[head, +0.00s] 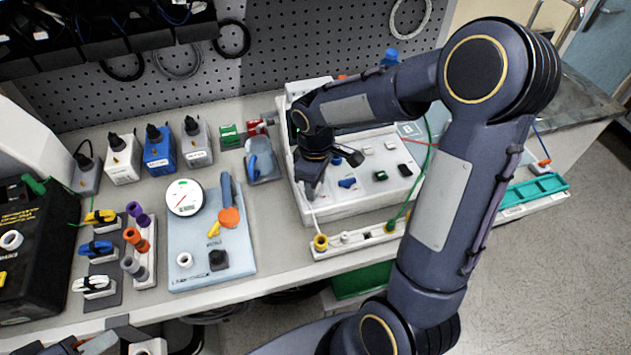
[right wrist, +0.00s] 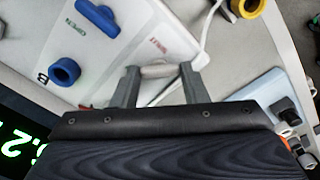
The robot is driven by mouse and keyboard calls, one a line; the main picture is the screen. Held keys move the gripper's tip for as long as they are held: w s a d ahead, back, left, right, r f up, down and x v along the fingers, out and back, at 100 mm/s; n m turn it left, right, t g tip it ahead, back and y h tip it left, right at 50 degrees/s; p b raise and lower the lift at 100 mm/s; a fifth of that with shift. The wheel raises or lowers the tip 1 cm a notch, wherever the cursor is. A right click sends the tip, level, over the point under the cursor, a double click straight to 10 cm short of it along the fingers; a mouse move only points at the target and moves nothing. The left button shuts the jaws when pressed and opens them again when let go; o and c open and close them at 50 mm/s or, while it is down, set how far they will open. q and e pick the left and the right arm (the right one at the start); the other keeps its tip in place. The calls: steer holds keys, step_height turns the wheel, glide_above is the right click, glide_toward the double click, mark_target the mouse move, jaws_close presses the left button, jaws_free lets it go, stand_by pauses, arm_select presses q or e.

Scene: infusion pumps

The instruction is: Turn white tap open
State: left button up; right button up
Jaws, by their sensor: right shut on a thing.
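The white tap (right wrist: 158,71) shows in the right wrist view as a short pale bar between my two grey fingers. My right gripper (right wrist: 158,82) is shut on it, over the white panel. In the head view my right gripper (head: 310,188) reaches down at the panel's left part and hides the tap. The white panel (head: 345,204) also carries a blue tap (head: 347,183), which shows in the wrist view (right wrist: 97,17) beside a green label. A red label lies near the white tap. At the bottom left edge, a cut-off part looks like my left gripper (head: 98,344); its jaws are unclear.
A yellow port (head: 320,242) with a white tube sits on a strip before the panel. A light blue board (head: 195,240) with a gauge (head: 184,197) stands to the left. Coloured clips and several boxed plugs fill the left. A perforated wall (head: 290,50) is behind.

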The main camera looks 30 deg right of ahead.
stand_by(0.5)
steer(key=o, duration=1)
step_height(320, 180, up, 7)
steer(key=shift+r+b, duration=0.2)
steer(key=shift+b, duration=0.1)
steer(key=shift+r, duration=0.25)
